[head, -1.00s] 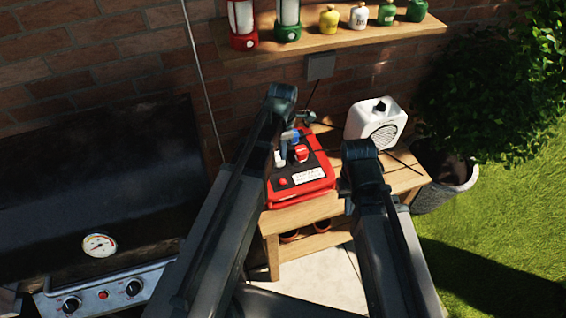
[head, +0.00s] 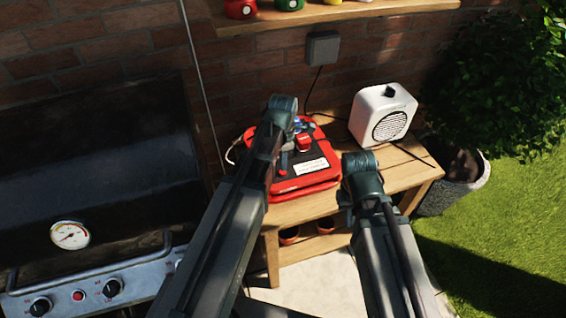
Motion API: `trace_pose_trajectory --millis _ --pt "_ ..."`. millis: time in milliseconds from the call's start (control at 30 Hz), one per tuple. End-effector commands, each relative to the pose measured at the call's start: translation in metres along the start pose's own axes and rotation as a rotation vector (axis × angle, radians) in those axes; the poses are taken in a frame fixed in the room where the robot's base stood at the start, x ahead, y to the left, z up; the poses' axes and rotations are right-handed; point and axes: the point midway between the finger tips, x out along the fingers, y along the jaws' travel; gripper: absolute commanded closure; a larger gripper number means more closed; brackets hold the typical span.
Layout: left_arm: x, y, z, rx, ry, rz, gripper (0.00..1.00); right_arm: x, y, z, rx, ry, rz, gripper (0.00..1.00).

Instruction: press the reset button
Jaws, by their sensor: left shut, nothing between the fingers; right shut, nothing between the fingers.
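The red device box (head: 318,182) with a dark top panel lies on the wooden table. A small red button (head: 282,172) is at the panel's front left, mostly covered by my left gripper. A larger red knob or button (head: 303,143) stands farther back. A white label (head: 312,167) is too small to read, so I cannot tell which is named reset. My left gripper (head: 284,165) is shut and points down at the small red button; I cannot tell whether it touches. My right gripper (head: 345,203) is shut beside the box's right side, its fingers hardly visible.
A white speaker-like box (head: 383,115) stands on the wooden table (head: 403,172) behind my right arm. A grill (head: 90,175) is at the left. A shelf (head: 330,14) runs above, and a potted bush (head: 455,185) is at the right.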

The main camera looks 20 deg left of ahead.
Motion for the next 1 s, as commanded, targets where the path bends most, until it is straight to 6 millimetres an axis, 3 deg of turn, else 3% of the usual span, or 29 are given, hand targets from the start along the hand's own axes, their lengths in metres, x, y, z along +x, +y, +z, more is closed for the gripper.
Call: trace_pose_trajectory --millis 100,500,800,1000 --pt "0.014 0.0 0.0 0.0 0.0 0.0 1.0 0.014 -0.001 -0.001 0.0 0.0 0.0 1.0" --pt "0.014 0.0 0.0 0.0 0.0 0.0 1.0 0.014 -0.001 -0.001 0.0 0.0 0.0 1.0" --pt "0.037 0.0 0.0 0.0 0.0 0.0 1.0 0.036 -0.004 -0.002 0.0 0.0 0.0 1.0" --pt "0.036 -0.002 -0.001 0.0 0.001 -0.003 1.0 0.035 -0.003 -0.002 0.0 0.0 0.0 1.0"
